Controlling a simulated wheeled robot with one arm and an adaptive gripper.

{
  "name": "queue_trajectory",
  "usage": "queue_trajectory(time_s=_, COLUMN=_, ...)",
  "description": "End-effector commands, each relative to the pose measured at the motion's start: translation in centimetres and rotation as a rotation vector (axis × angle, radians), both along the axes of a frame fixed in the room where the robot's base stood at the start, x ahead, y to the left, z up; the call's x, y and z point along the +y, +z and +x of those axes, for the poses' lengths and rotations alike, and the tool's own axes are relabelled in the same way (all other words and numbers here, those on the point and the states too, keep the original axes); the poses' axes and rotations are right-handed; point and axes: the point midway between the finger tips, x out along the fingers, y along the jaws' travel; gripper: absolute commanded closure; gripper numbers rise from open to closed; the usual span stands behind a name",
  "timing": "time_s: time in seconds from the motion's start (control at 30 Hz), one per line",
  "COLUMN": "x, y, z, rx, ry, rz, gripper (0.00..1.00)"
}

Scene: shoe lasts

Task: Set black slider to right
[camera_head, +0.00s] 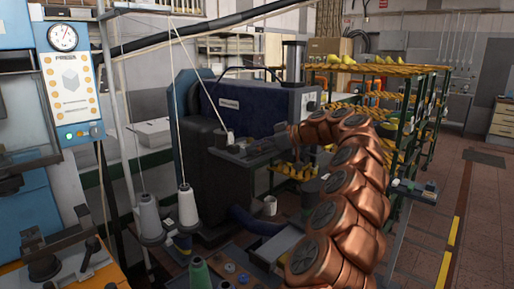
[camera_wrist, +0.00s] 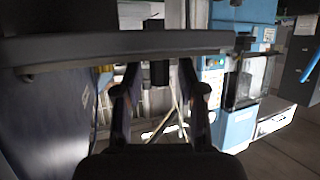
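In the wrist view a small dark block, which looks like the black slider (camera_wrist: 159,73), is under a long dark horizontal bar (camera_wrist: 70,45). My gripper (camera_wrist: 158,78) faces it with its two fingers apart, one on each side of the block. Gaps show between the fingers and the block, so I see no grip on it. The fingertips are close to the underside of the bar, partly hidden in shadow. In the head view my copper arm reaches to the dark blue machine (camera_head: 240,105); the gripper and slider cannot be made out there.
A blue press with a gauge (camera_head: 63,38) stands at the left, and it also shows in the wrist view (camera_wrist: 240,95). White thread cones (camera_head: 187,205) stand at the front. A yellow-edged rack (camera_head: 375,68) is behind my arm. The floor at the right (camera_head: 480,215) is clear.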

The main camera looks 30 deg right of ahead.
Motion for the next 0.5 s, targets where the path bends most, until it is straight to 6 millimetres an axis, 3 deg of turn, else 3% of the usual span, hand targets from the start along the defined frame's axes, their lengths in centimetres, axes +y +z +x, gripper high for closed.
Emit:
queue_trajectory(time_s=0.33, x=-0.2, y=0.1, z=-0.2, rx=-0.001, ry=-0.001, rz=0.000, gripper=0.57)
queue_trajectory(time_s=0.5, x=-1.2, y=0.8, z=-1.5, rx=-0.003, ry=-0.004, rz=0.000, gripper=0.57)
